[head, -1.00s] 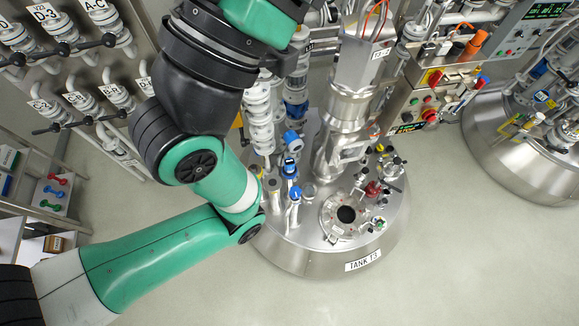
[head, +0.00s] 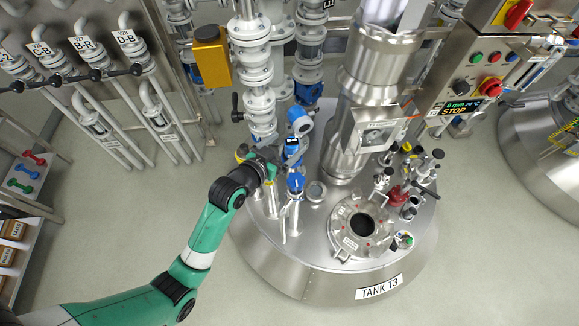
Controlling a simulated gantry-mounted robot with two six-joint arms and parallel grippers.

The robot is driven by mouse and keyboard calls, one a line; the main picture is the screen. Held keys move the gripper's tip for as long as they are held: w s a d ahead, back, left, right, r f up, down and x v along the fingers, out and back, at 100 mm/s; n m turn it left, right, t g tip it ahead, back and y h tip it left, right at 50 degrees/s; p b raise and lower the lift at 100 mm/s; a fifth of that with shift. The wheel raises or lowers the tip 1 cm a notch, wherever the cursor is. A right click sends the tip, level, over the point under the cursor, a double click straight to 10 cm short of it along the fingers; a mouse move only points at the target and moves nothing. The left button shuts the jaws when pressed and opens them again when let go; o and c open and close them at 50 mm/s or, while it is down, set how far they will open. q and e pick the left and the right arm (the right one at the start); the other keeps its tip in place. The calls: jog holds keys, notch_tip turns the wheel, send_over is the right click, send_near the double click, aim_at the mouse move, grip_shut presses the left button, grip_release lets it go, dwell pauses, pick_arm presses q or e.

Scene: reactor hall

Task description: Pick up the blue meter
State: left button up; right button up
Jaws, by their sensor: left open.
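Several blue instruments stand close together on the left part of the tank lid. One blue meter (head: 292,147) has a dark display face. A round blue head (head: 299,121) sits just behind it, and another blue body (head: 296,183) is just below it on a steel stem. My left gripper (head: 272,163) is open, just left of the blue meter. The fingers are small and partly lost among the fittings, so I cannot tell whether they touch it. My right gripper is not in view.
The steel tank (head: 330,270) labelled TANK 13 carries an open round port (head: 362,224), a red fitting (head: 398,196) and several small valves. White pipework (head: 254,75) and a yellow box (head: 212,60) stand behind the gripper. The floor at front is clear.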

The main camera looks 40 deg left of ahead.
pick_arm(q)
jog(key=b, duration=0.3)
send_near(288, 149)
jog(key=d, duration=0.1)
jog(key=shift+w+a+r+n+g+y, duration=0.1)
jog(key=shift+w+n+g+y, duration=0.2)
jog(key=shift+w+g, duration=0.25)
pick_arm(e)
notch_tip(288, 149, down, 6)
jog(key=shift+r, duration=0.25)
pick_arm(q)
jog(key=b+x, duration=0.2)
jog(key=x, duration=0.3)
jog(key=shift+w+b, duration=0.3)
jog(key=shift+w+a, duration=0.15)
jog(key=shift+w, duration=0.2)
jog(key=b+x, duration=0.1)
jog(key=x, duration=0.1)
jog(key=b+x, duration=0.2)
jog(key=shift+w+a+f, duration=0.15)
jog(key=shift+a+f, duration=0.05)
jog(key=shift+a, duration=0.05)
jog(key=shift+w, duration=0.35)
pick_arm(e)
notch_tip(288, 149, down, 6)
pick_arm(q)
jog(key=shift+c, duration=0.3)
